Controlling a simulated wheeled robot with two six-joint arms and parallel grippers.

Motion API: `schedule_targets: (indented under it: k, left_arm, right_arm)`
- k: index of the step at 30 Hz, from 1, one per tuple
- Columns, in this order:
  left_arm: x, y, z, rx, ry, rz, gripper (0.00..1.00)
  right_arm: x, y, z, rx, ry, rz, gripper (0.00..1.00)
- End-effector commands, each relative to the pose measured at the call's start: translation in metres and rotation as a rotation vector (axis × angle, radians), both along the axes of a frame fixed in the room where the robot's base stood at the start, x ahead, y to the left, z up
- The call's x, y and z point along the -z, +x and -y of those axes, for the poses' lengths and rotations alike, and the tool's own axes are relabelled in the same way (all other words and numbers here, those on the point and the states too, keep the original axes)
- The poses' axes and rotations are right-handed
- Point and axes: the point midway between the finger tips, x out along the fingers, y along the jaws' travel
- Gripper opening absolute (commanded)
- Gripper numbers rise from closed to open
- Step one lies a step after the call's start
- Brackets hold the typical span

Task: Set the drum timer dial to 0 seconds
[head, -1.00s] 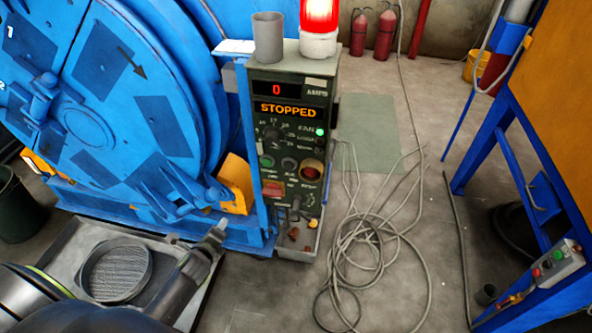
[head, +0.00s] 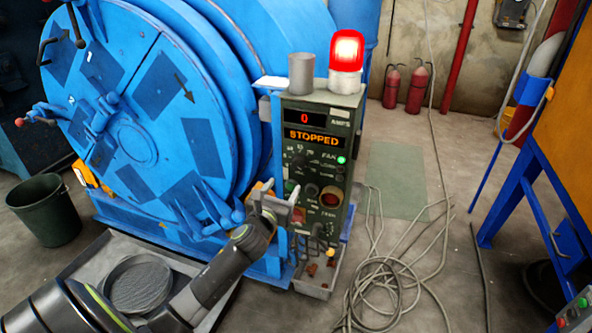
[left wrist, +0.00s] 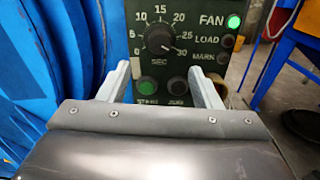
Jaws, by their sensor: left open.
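The timer dial (left wrist: 160,38) is a dark round knob on the green control panel, with a white scale from 0 to 30 marked SEC. Its pointer seems to face lower right, near 30. In the head view the dial (head: 298,160) is small, on the panel's upper left below the STOPPED display. My left gripper (head: 281,195) is open in front of the panel, below the dial. In the left wrist view its two pale fingers (left wrist: 159,72) stand apart and empty, below and to either side of the dial. My right gripper is not in view.
The blue drum (head: 130,110) stands close left of the control box (head: 325,108). A green button (left wrist: 147,86) and a dark knob (left wrist: 177,87) sit below the dial. A red lamp (head: 346,50) tops the box. Loose cable (head: 385,290) lies on the floor to the right.

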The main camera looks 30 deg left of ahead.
Motion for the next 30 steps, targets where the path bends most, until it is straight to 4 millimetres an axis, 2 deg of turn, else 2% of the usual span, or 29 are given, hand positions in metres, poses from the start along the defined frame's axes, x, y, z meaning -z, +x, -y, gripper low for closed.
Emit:
schedule_targets:
  k: [3,9,15,21,30]
  left_arm:
    - [0.000,0.025,-0.006,0.000,0.000,0.002,0.58]
    - [0.001,0.061,-0.014,0.000,-0.002,0.001,0.58]
    - [0.002,0.088,-0.021,0.000,-0.001,0.000,0.58]
    - [0.001,0.101,-0.024,0.001,-0.001,-0.001,0.58]
    - [0.001,0.103,-0.025,0.001,-0.001,-0.002,0.58]
  right_arm:
    - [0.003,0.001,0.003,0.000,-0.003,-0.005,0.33]
    - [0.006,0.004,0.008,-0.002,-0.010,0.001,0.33]
    - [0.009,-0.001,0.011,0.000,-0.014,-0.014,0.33]
    - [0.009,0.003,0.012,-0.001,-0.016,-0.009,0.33]
    - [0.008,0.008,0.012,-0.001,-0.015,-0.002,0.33]
